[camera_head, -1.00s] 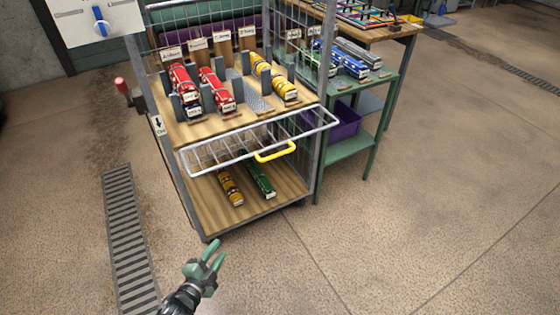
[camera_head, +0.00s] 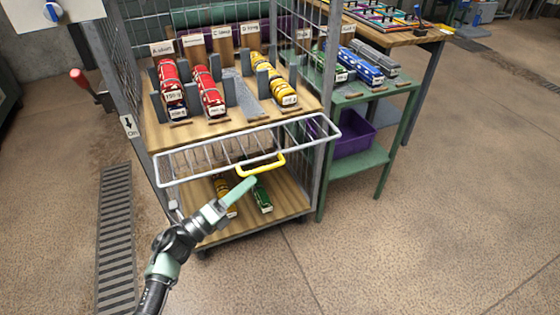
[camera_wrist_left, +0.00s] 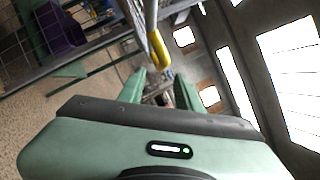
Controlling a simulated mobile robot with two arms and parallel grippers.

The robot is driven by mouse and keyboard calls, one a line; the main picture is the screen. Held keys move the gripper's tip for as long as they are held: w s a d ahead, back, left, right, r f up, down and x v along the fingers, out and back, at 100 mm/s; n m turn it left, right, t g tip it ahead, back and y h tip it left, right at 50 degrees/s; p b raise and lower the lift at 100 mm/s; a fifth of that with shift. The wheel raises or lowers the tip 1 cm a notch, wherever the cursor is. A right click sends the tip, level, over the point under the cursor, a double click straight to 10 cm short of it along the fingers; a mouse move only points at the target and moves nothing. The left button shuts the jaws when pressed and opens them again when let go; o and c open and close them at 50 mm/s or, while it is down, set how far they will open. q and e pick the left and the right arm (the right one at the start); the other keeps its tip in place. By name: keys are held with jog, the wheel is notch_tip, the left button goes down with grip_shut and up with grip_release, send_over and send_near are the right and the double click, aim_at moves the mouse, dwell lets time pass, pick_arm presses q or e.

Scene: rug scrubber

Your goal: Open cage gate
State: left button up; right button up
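The cage gate (camera_head: 180,167) is a white wire frame at the front of the cart, sticking out between its two shelves. Its yellow handle (camera_head: 262,167) is on the near edge. My left gripper (camera_head: 243,190) is just below and in front of the handle in the head view. In the left wrist view, its two green fingers (camera_wrist_left: 160,90) are apart, with nothing between them. The yellow handle (camera_wrist_left: 158,52) shows just beyond the fingertips there, roughly centred between them. I cannot tell if they touch. My right gripper is out of view.
The cart's upper shelf (camera_head: 235,122) holds red and yellow train models between grey dividers. A yellow and a green model lie on the lower shelf (camera_head: 288,198). A green side table (camera_head: 358,160) stands close at the right. The floor (camera_head: 430,230) in front is clear.

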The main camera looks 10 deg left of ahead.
aim_at(266, 168)
pick_arm(q)
jog(key=x, duration=0.7)
jog(key=shift+w+d+r, duration=0.1)
jog(key=shift+w+r, duration=0.05)
jog(key=shift+w, duration=0.05)
grip_shut()
dwell(1.2)
